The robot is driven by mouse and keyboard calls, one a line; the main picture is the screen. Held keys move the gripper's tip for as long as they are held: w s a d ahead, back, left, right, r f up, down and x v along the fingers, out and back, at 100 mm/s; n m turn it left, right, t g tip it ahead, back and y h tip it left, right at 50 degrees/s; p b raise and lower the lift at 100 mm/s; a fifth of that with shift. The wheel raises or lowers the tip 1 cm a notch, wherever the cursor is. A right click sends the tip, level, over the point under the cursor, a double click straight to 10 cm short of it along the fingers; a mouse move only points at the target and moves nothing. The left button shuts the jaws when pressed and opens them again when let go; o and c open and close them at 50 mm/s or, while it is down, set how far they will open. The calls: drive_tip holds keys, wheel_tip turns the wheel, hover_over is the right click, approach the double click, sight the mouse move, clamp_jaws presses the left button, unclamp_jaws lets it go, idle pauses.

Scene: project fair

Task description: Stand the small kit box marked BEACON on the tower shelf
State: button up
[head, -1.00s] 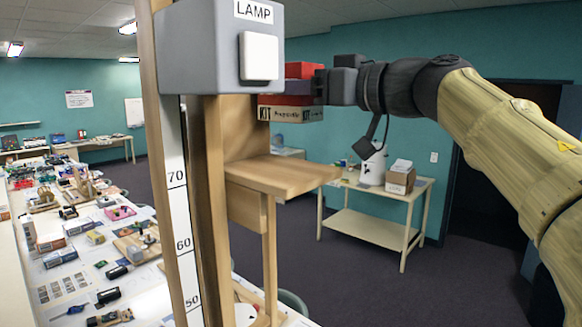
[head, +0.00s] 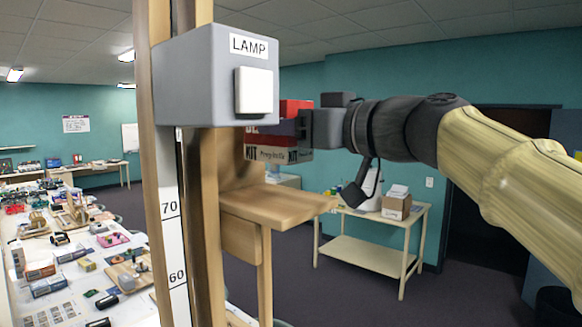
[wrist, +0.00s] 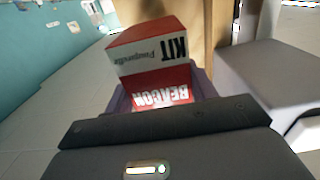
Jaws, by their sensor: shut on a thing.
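The small kit box (head: 262,153), red and cream with "KIT" on it, is held up in the air above the wooden tower shelf (head: 270,205). In the wrist view the box (wrist: 150,55) shows "BEACON" upside down on its red face. My gripper (head: 300,127) comes from the right and is shut on the box. A gap shows between the box's underside and the shelf in the head view. The left end of the box is hidden behind the grey LAMP unit (head: 180,85).
The LAMP unit, with its white button (head: 254,91), sits on the tower post (head: 205,240) just left of the box. A long table (head: 70,260) crowded with items is at left. A side table (head: 370,255) stands behind.

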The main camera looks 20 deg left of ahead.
sight(292, 163)
drive_tip(key=shift+f, duration=0.85)
drive_tip(key=shift+f, duration=0.1)
drive_tip(key=shift+f, duration=1.8)
